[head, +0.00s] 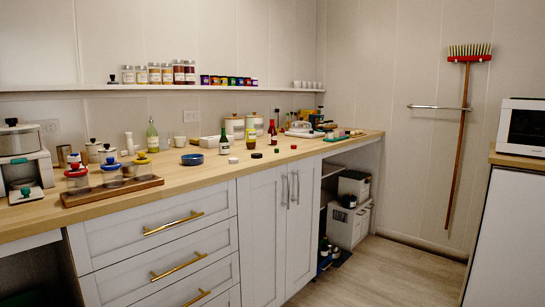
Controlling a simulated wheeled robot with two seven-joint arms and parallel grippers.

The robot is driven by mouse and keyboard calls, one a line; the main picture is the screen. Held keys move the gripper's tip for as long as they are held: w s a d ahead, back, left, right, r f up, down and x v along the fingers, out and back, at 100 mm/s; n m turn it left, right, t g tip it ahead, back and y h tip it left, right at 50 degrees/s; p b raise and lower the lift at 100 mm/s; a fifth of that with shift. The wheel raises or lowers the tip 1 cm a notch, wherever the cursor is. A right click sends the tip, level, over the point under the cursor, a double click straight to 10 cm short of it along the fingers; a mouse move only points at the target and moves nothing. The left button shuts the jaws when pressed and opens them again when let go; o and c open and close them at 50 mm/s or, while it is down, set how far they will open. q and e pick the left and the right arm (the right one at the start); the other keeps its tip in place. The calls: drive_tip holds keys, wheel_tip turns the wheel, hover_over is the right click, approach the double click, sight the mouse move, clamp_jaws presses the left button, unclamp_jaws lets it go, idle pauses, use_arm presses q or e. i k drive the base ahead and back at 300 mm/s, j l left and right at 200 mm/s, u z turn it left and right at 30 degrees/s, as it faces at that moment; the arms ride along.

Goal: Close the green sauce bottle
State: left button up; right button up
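Several small sauce bottles stand on the wooden counter (205,170). Small loose caps lie in front of the bottles: a pale one (233,160), a red one (257,155) and a dark one (276,151). Neither of my grippers is in view.
A blue bowl (192,159) sits left of the bottles. A wooden tray (112,191) with several lidded jars is at the counter's left. Canisters (235,127) stand behind, and a wall shelf (60,93) holds spice jars. The floor (390,275) at the right is clear.

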sight(224, 149)
drive_tip(key=i+l, duration=0.2)
drive_tip(key=i, duration=0.3)
drive_tip(key=i+l, duration=0.2)
drive_tip(key=i, duration=0.3)
drive_tip(key=i+l+z, duration=0.55)
drive_tip(key=z, duration=0.15)
drive_tip(key=i, duration=0.05)
